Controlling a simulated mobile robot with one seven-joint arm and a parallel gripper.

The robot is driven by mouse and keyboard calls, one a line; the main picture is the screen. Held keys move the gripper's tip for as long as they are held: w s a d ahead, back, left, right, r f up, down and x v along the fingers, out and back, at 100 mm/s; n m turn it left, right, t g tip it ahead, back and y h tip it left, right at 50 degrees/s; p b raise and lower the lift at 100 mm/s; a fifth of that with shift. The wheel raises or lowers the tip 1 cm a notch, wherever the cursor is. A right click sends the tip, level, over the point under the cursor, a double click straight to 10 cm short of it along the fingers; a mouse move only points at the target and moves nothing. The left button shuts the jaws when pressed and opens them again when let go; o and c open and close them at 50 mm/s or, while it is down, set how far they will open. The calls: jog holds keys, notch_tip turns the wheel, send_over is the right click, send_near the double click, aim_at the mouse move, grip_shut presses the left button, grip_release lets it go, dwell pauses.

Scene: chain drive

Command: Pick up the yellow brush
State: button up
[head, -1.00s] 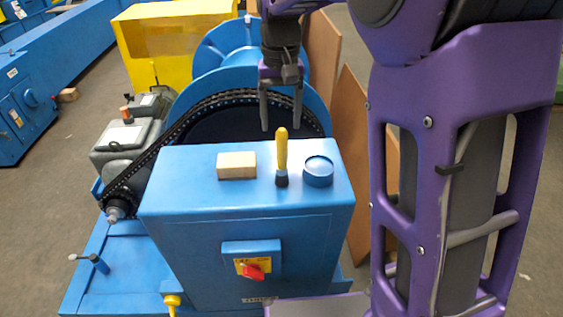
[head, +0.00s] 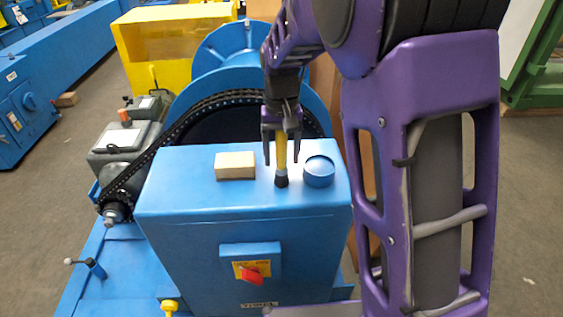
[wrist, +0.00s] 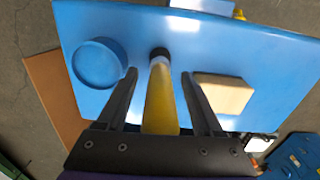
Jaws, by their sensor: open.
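The yellow brush (head: 281,160) stands upright on top of the blue cabinet, its dark end down and its yellow handle up. My gripper (head: 282,160) is open around the handle, with one finger on each side. In the wrist view the brush (wrist: 160,100) lies between the two open fingers (wrist: 160,78), with a visible gap on both sides. Its dark end (wrist: 159,53) rests on the blue surface. In the head view the gripper hides the upper part of the handle.
On the blue cabinet (head: 240,237), a wooden block (head: 235,165) is left of the brush and a round blue cap (head: 319,171) is close on its right. A chain and a blue wheel (head: 225,50) stand behind. A red switch (head: 251,278) is on the cabinet's front.

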jog(key=shift+c, duration=0.2)
grip_shut()
notch_tip(320, 180, up, 10)
jog(key=shift+r+p, duration=0.1)
jog(key=shift+p, duration=1)
